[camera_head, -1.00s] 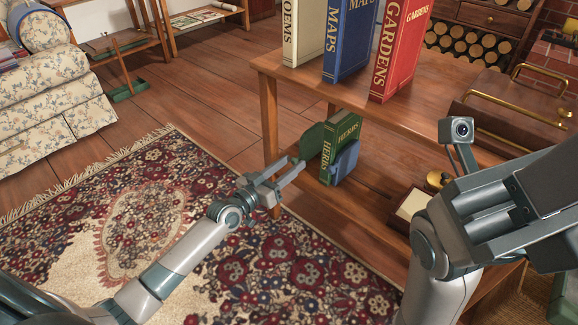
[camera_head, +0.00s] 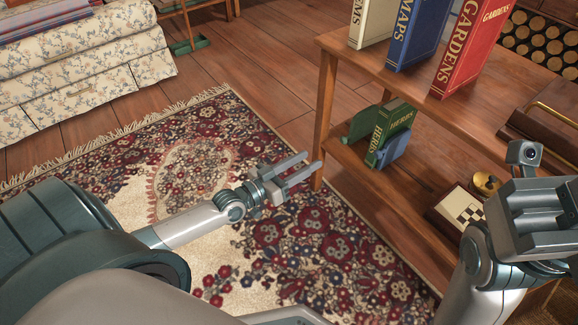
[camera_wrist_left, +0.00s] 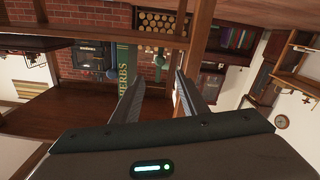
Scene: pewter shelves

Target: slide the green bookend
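The green bookend (camera_head: 362,122) stands on the lower shelf in the head view, against the left side of a green HERBS book (camera_head: 380,140). A blue bookend (camera_head: 393,150) stands on the book's right side. My left gripper (camera_head: 312,160) is open and empty, left of the bookend and apart from it, near the table's front leg.
The upper shelf (camera_head: 470,115) carries POEMS, MAPS and GARDENS books above the bookend. The table's front leg (camera_head: 325,115) stands between my left gripper and the bookend. A box with a checkered top (camera_head: 464,208) and a brass piece (camera_head: 486,184) sit right on the lower shelf.

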